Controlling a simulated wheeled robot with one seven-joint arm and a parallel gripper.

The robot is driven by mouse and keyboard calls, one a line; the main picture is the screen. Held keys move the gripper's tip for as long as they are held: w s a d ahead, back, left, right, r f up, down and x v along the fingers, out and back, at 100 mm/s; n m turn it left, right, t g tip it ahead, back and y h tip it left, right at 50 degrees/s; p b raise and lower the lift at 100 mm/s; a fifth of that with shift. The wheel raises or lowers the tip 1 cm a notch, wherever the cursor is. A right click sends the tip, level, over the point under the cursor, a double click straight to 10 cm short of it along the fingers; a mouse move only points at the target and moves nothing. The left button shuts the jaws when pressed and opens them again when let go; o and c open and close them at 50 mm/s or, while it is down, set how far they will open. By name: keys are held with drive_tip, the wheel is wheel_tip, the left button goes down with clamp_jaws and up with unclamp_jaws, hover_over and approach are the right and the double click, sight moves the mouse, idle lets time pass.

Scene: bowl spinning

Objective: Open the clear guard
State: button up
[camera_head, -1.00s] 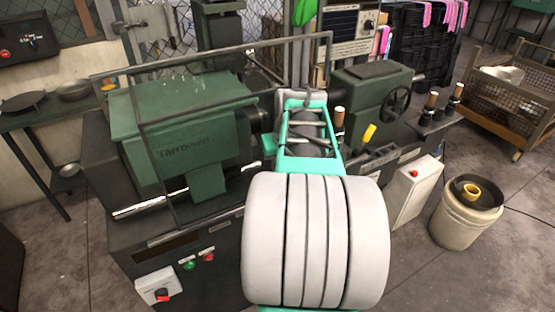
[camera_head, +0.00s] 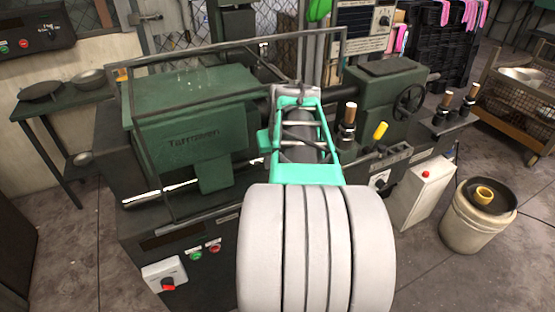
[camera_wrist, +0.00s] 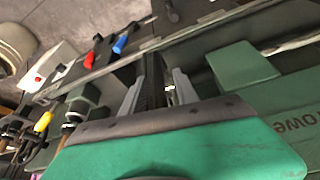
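The clear guard (camera_head: 232,47) shows as a thin dark frame with see-through panels. It stands around the green headstock (camera_head: 195,100) of the lathe, its top bar running from upper left to upper right. My gripper (camera_wrist: 158,92) shows in the wrist view as two grey fingers set apart, with dark machine parts visible between and behind them. In the head view, my arm reaches up over the lathe's middle and its far end is in front of the guard's right part. The fingertips are hidden there, and I cannot tell whether they touch the frame.
A green tailstock (camera_head: 375,95) with a handwheel stands right of my arm. Tool handles, one yellow (camera_head: 380,131), stick up nearby. A white control box (camera_head: 425,190) and a bucket (camera_head: 478,220) stand at right. A dark table (camera_head: 62,110) with bowls is at left.

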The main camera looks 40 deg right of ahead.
drive_tip(key=v, duration=0.7)
drive_tip(key=shift+r, duration=0.4)
drive_tip(key=shift+s, duration=0.1)
drive_tip(key=s+a+f+n+y, duration=0.1)
drive_tip(key=a+f+n, duration=0.2)
drive_tip(key=a, duration=1.1)
drive_tip(key=s+a+f+n+y, duration=0.1)
drive_tip(key=a+f+n, duration=0.2)
drive_tip(key=a+f, duration=0.4)
drive_tip(key=a+p, duration=0.1)
drive_tip(key=a, duration=0.6)
drive_tip(key=shift+a+f+g, duration=0.4)
